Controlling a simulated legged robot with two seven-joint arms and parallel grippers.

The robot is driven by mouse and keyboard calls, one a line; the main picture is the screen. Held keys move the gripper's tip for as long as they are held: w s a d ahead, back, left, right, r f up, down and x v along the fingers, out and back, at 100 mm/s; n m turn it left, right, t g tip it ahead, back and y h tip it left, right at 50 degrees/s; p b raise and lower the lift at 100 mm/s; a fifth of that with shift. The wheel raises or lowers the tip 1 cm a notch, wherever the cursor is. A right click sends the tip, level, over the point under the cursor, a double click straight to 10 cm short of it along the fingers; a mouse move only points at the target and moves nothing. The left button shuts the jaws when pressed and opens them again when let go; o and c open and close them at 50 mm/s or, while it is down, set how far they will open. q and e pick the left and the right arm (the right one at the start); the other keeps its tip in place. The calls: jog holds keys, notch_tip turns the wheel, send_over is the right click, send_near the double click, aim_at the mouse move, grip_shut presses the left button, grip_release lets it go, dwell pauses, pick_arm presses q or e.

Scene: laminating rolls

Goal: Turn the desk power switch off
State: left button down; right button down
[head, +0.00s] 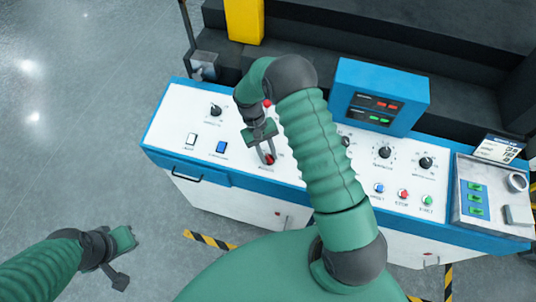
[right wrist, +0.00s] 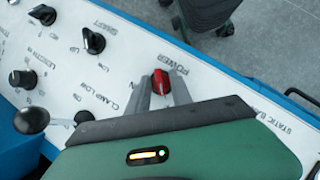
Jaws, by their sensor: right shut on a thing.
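The desk power switch is a red rotary knob (right wrist: 161,80) on the white panel, beside the word POWER in the right wrist view. In the head view the red knob (head: 270,159) shows at the tips of my right gripper (head: 266,156). The right gripper's two grey fingers (right wrist: 163,90) are shut on the knob, one on each side. The knob's lower part is partly hidden by the gripper. My left gripper (head: 119,258) is off to the left over the floor, away from the desk, and its fingers are not clear.
The white and blue control desk (head: 190,155) carries black knobs, a white rocker (head: 191,139), a blue rocker (head: 221,147) and coloured buttons (head: 403,194). A blue display box (head: 380,95) stands at its back. A yellow post (head: 243,20) is behind. Floor at left is clear.

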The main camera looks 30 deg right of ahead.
jog(key=shift+n, duration=0.4)
jog(key=c, duration=1.5)
grip_release()
jog(key=shift+w+r, duration=0.25)
jog(key=shift+r, duration=0.1)
jog(key=b+v, duration=0.3)
jog(key=v, duration=1.3)
jog(key=shift+a+b, duration=0.3)
jog(key=shift+a, duration=0.05)
jog(key=shift+f, duration=0.1)
